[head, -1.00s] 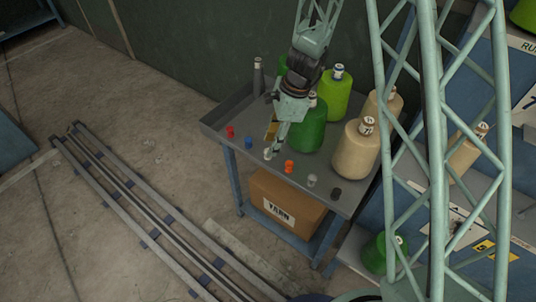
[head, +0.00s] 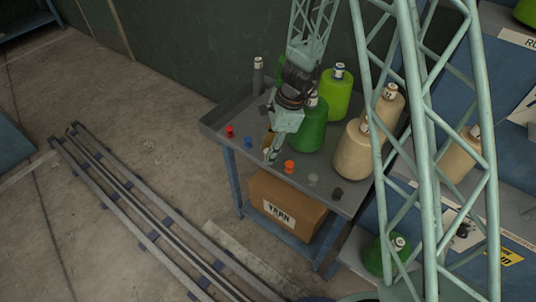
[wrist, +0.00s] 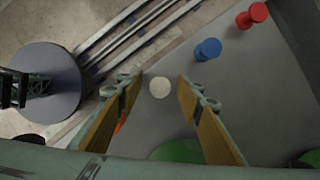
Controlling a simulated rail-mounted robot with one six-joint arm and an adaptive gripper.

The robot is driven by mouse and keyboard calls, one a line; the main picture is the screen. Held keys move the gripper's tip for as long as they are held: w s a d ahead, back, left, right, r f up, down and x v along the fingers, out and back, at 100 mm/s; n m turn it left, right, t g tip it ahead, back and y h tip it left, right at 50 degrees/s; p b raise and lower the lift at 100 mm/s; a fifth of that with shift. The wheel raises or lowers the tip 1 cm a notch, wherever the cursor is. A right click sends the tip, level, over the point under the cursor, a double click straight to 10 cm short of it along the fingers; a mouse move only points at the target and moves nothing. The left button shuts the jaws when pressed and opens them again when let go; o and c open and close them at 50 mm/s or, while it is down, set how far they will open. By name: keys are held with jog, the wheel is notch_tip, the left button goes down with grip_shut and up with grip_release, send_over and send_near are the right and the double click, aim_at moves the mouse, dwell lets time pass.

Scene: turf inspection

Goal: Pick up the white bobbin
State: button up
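The white bobbin (wrist: 160,87) stands on the grey table top; its round end shows in the wrist view between the two fingers. My gripper (wrist: 158,88) is open, with its wood-coloured finger pads apart on either side of the bobbin and a gap to each pad. In the head view my gripper (head: 270,156) points down at the table's front part. There the fingers largely hide the white bobbin. Whether the fingertips reach down around it cannot be told.
On the table (head: 212,126) stand a red bobbin (head: 230,131) and a blue bobbin (head: 222,142) to the left. An orange bobbin (head: 290,167), a grey bobbin (head: 313,180) and a black bobbin (head: 336,194) stand to the right. Green cones (head: 307,130) and beige cones (head: 352,150) are close behind.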

aim_at(265, 151)
jog(key=c, duration=0.8)
jog(key=shift+c, duration=0.2)
jog(key=shift+r, duration=0.2)
jog(key=shift+r+p, duration=0.7)
jog(key=shift+r, duration=0.95)
jog(key=s+d+r+b, duration=0.1)
jog(key=s+d+b, duration=0.2)
jog(key=s, duration=1.2)
jog(key=shift+d+r+b, duration=0.15)
jog(key=shift+d+b, duration=0.25)
jog(key=shift+d, duration=0.65)
jog(key=shift+d, duration=0.15)
